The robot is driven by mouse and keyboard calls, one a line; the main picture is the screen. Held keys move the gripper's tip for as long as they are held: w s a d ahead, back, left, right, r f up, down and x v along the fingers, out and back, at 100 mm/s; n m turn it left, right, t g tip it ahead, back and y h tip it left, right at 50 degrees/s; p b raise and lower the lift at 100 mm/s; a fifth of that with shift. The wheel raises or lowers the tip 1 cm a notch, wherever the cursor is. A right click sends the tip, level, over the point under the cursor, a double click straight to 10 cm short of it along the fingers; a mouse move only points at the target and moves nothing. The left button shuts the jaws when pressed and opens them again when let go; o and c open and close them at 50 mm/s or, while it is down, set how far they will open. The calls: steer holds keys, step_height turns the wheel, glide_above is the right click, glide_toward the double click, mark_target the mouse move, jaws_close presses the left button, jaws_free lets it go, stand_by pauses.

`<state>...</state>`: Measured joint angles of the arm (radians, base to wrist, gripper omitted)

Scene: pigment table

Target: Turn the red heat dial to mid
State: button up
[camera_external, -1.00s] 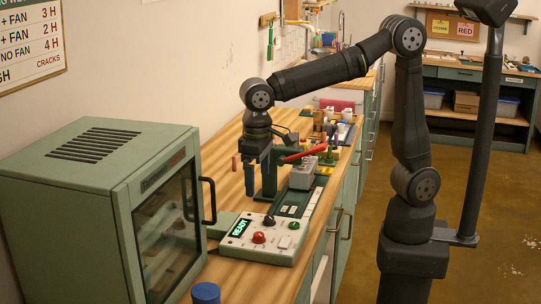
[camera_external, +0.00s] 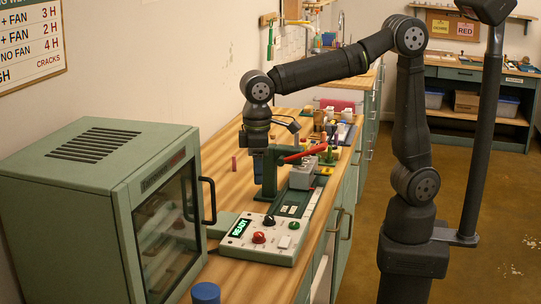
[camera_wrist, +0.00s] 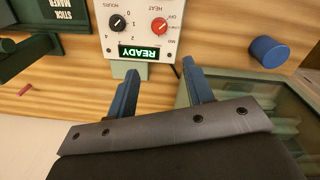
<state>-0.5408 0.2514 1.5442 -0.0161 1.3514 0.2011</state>
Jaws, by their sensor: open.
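The red heat dial (camera_external: 258,237) is on the pale control panel (camera_external: 238,252) in front of the oven. It also shows near the top of the wrist view (camera_wrist: 160,27), with HEAT and OFF printed around it. Its light pointer mark seems to lean toward OFF, but it is small. A lit READY display (camera_wrist: 140,53) is on the panel beside it. My gripper (camera_wrist: 160,69) is open and empty, its two blue fingers apart. It hangs above the bench behind the panel, clear of the dial.
A black hours dial (camera_wrist: 118,22) sits beside the red one. A green press with a red lever (camera_external: 304,154) stands close to my gripper. The oven (camera_external: 95,190) with its door handle (camera_external: 208,200) is left of the panel. A blue cylinder (camera_wrist: 269,51) stands on the bench.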

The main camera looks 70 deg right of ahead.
steer(key=n, duration=0.5)
glide_toward(259, 234)
step_height(259, 234, down, 8)
steer(key=shift+d+f, duration=0.1)
steer(key=shift+f, duration=0.05)
stand_by(0.3)
steer(key=c, duration=1)
